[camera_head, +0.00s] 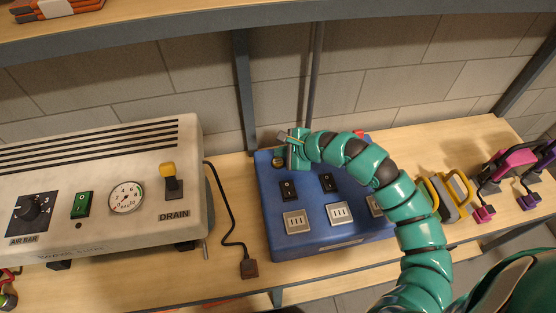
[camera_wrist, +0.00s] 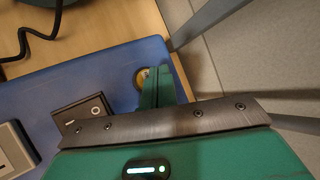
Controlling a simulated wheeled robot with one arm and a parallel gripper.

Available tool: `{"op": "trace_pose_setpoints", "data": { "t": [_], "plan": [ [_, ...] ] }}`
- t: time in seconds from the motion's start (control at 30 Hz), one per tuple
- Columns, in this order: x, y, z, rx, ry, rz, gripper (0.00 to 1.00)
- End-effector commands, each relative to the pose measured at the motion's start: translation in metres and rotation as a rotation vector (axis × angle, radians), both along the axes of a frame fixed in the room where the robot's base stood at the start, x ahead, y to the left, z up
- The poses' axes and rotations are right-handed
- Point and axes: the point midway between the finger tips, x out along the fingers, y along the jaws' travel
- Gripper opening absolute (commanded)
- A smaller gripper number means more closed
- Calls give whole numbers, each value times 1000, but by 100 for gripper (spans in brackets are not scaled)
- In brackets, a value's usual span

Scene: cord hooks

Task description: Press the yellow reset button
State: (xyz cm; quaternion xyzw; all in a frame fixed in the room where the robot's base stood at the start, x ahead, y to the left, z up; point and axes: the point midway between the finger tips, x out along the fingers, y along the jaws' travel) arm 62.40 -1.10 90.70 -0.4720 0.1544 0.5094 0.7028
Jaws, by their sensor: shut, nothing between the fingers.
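The small round yellow button (camera_head: 278,160) sits at the back left corner of the top of the blue socket box (camera_head: 270,200). It is partly covered by my gripper in the wrist view, where its yellowish top (camera_wrist: 140,78) shows right beside the fingertips. My gripper (camera_head: 293,162) is shut and empty over that corner, fingers pointing down. In the wrist view the green fingers (camera_wrist: 157,84) are together at the button's edge. I cannot tell whether they touch it.
The blue box has black rocker switches (camera_head: 288,190) and white sockets (camera_head: 297,222). A white machine (camera_head: 100,150) with a yellow-capped drain lever (camera_head: 168,170) stands left. A black cord (camera_head: 225,215) lies between them. Yellow (camera_head: 460,188) and pink (camera_head: 515,160) handled things stand right.

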Motion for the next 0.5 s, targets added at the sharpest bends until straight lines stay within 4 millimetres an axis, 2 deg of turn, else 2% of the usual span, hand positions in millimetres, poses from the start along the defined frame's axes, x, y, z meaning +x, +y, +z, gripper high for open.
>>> {"op": "trace_pose_setpoints", "data": {
  "t": [0.3, 0.5],
  "plan": [
    [0, 1, 30, 0, -3, 2, 0],
    [0, 1, 38, 0, -2, 1, 0]
  ]
}}
